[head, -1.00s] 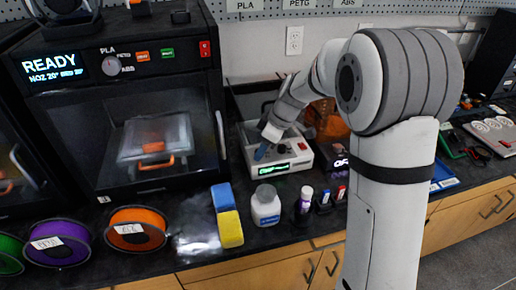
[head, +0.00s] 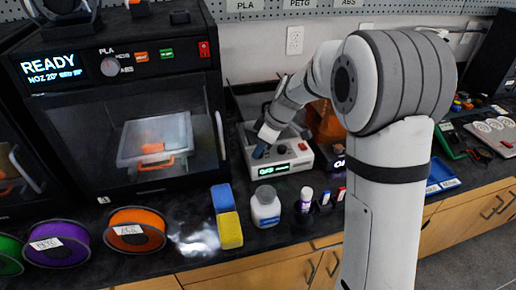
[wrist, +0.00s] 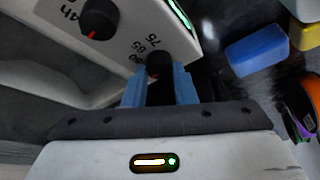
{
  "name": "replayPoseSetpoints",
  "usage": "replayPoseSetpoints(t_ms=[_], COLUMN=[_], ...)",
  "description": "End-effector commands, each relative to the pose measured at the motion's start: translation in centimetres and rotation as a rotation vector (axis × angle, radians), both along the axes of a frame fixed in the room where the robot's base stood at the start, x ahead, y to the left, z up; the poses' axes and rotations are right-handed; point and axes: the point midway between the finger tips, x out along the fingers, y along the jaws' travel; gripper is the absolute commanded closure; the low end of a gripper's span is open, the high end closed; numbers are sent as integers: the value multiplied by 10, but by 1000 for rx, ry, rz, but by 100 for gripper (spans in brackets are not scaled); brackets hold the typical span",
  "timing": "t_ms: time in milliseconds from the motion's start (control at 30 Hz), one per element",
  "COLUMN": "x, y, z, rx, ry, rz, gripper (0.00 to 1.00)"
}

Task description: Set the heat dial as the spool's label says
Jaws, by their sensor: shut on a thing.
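The heat dial (wrist: 158,64) is a dark round knob on a pale control box (head: 299,158). Numbers, including 65 and 75, are printed around the dial in the wrist view; its pointer cannot be made out. My gripper (wrist: 158,80) is shut on this dial, with one blue finger on each side; it also shows over the box in the head view (head: 261,148). A second black knob with a red mark (wrist: 97,20) sits beside it. An orange spool (head: 135,215) and a purple spool (head: 70,255) carry white labels too small to read surely.
A black printer (head: 125,100) with its own knob (head: 111,67) stands left of the box. A blue and yellow block (head: 228,228), a white bottle (head: 265,208) and small tubes (head: 305,200) stand along the counter in front.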

Motion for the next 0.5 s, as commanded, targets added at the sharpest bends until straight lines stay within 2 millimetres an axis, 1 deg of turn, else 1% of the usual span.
replayPoseSetpoints(t_ms=[33, 267, 500], x=[-5, -7, -9], y=[-3, -9, -9], z=[-3, -5, -6], rx=[-1, -3, -4], ry=[18, 21, 21], rz=[2, -57, -217], gripper=[98, 98, 98])
